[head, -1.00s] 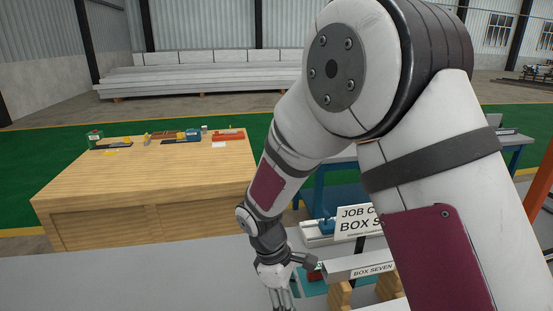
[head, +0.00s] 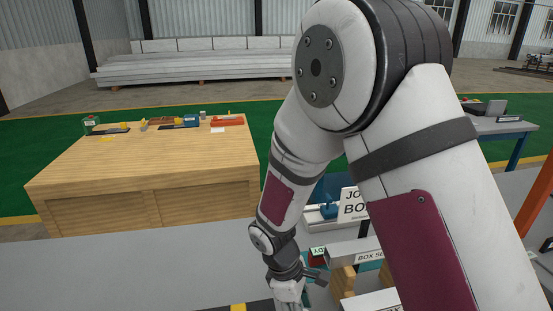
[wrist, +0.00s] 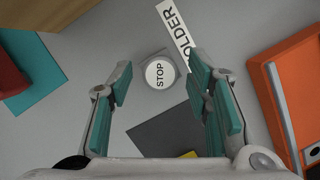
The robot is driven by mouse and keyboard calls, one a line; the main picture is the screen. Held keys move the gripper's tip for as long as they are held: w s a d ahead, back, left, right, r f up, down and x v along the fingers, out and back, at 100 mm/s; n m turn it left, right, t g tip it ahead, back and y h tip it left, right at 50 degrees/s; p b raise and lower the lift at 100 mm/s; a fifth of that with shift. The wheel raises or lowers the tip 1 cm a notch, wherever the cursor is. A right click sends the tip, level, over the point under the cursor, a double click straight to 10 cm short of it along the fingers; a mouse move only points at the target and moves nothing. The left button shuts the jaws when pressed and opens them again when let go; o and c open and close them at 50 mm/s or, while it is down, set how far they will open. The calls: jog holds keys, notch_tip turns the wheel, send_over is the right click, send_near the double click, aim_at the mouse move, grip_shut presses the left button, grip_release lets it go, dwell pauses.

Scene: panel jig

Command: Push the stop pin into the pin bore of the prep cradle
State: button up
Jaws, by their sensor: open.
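The stop pin (wrist: 160,72) shows in the wrist view as a round white cap reading STOP with a grey rim. It is upright, seen from above, beside a white label (wrist: 177,35) whose visible letters read "OLDER". My gripper (wrist: 161,70) is open, its two teal-padded fingers on either side of the view with the cap framed between their tips. I cannot tell how far above the cap the tips are. In the head view my gripper is at the bottom edge and its fingertips are cut off. I cannot make out the prep cradle or its pin bore.
In the wrist view an orange tray (wrist: 295,85) lies right, a dark grey plate (wrist: 165,135) below the pin, and a teal mat (wrist: 38,85) left. The head view shows a wooden bench (head: 150,165) and a BOX SEVEN part (head: 362,254) beyond my arm.

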grip_shut()
jog(key=shift+r+p, duration=0.45)
jog(key=shift+r, duration=0.3)
dwell(0.5)
jog(key=shift+r+p, duration=1)
jog(key=shift+r, duration=0.7)
